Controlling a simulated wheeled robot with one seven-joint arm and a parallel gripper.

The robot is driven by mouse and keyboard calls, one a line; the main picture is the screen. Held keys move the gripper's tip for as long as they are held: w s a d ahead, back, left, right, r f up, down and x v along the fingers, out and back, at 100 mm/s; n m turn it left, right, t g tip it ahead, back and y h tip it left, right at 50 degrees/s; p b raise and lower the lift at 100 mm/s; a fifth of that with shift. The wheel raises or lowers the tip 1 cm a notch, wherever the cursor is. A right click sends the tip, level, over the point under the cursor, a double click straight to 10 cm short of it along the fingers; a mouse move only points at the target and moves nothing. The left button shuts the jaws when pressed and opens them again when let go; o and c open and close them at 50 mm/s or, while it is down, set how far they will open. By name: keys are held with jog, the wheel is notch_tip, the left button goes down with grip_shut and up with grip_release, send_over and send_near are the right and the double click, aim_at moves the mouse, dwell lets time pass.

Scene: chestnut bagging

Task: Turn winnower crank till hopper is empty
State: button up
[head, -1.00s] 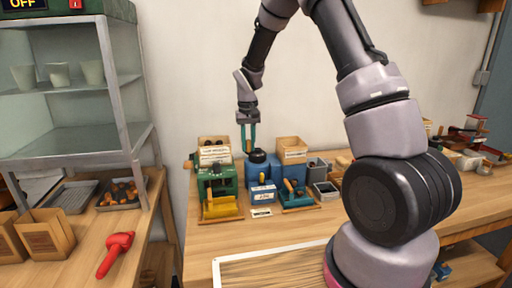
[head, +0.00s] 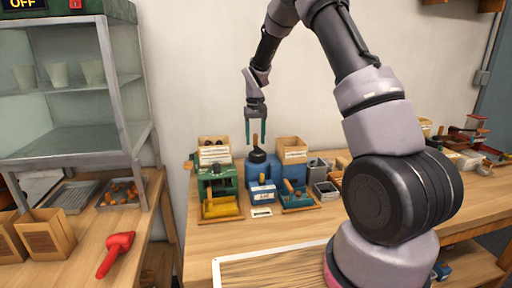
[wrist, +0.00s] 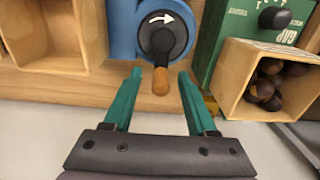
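The blue winnower (head: 262,172) stands on the far bench against the wall. Its black crank hub (head: 257,156) is on top, with a brown wooden handle (head: 255,141) pointing up. In the wrist view the crank hub (wrist: 163,36) bears a white curved arrow, and the wooden handle (wrist: 160,82) points toward my gripper. My gripper (head: 255,143) is open, its teal fingers one on each side of the handle in the picture. In the wrist view the gripper (wrist: 160,78) shows a gap beside the handle on both sides. I cannot tell which box is the hopper.
A wooden box (wrist: 235,92) holding several chestnuts stands beside the green machine (head: 217,182). An open wooden box (head: 292,142) stands right of the crank. A yellow tray (head: 221,207) is in front. A red scoop (head: 116,254) lies on the left bench.

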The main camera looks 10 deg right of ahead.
jog(key=shift+r, duration=3.75)
grip_shut()
jog(key=s+d+r+m+t+y, duration=0.1)
jog(key=s+d+r+m+t, duration=0.2)
jog(key=s+r, duration=1.2)
jog(key=s+d+r+t, duration=0.1)
jog(key=s+r+t, duration=0.1)
jog(key=s, duration=0.7)
jog(key=s+d+r+m+t+y, duration=0.1)
jog(key=s+r+t, duration=0.1)
jog(key=s, duration=0.8)
jog(key=shift+d+r, duration=0.3)
jog(key=shift+d, duration=0.1)
